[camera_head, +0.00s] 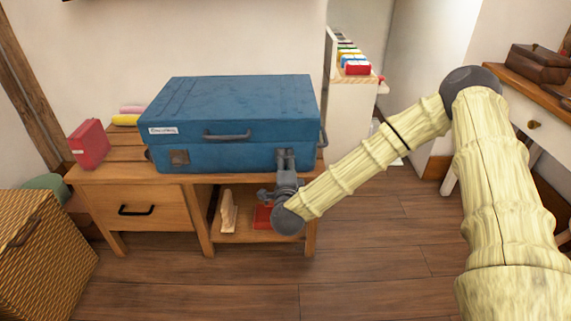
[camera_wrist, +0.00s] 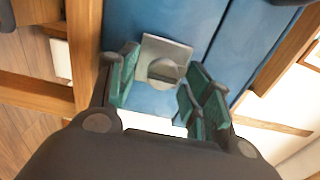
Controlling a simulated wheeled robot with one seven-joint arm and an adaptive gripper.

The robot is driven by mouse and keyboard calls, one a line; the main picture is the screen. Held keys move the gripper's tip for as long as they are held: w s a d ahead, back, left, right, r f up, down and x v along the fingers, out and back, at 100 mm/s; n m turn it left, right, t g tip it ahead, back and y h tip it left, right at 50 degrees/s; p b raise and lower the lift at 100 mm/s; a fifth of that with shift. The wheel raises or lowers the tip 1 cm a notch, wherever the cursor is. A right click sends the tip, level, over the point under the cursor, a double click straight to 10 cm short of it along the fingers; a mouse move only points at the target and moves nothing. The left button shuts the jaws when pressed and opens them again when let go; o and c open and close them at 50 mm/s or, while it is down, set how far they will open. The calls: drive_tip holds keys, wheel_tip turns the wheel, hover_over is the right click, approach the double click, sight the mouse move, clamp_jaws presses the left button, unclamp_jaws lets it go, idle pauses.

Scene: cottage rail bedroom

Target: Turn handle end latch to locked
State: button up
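A closed blue suitcase (camera_head: 235,105) lies on a low wooden bench, with a dark handle (camera_head: 227,136) on its front and another handle (camera_head: 323,138) at its right end. My gripper (camera_head: 286,160) is at the right part of the suitcase front and covers the latch there in the head view. In the wrist view, a grey latch plate (camera_wrist: 152,50) with a round turning knob (camera_wrist: 163,70) sits on the blue face. My gripper (camera_wrist: 164,84) is open, its green-padded fingers on either side of the knob with gaps visible.
The wooden bench (camera_head: 120,172) has a drawer and an open shelf holding a red item (camera_head: 263,217) and a pale wooden object (camera_head: 228,212). A red box (camera_head: 89,144) stands left of the suitcase. A wicker basket (camera_head: 45,245) is at far left. The floor in front is clear.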

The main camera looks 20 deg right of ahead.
drive_tip(key=v, duration=1.2)
idle(0.5)
drive_tip(key=s+a+f+n+g+y, duration=0.35)
drive_tip(key=s+f+n, duration=0.35)
drive_tip(key=f, duration=0.5)
drive_tip(key=s+a+f+n+g+y, duration=0.35)
drive_tip(key=s+f+n+g, duration=0.2)
drive_tip(key=s+f, duration=0.4)
drive_tip(key=s+d+f+n+g+h, duration=0.1)
drive_tip(key=s+d+f+n+g, duration=0.35)
drive_tip(key=s, duration=0.45)
drive_tip(key=s+d+f+n+g+h, duration=0.1)
drive_tip(key=s+d+f+n+g, duration=0.25)
drive_tip(key=s+f, duration=0.4)
drive_tip(key=s+d+r+p, duration=0.1)
drive_tip(key=r+p, duration=1.4)
drive_tip(key=r, duration=0.1)
drive_tip(key=s+d+r+p, duration=0.1)
drive_tip(key=s+r+p, duration=0.1)
drive_tip(key=r+p, duration=1.4)
drive_tip(key=shift+s+r+p, duration=0.25)
drive_tip(key=shift+s+p, duration=0.05)
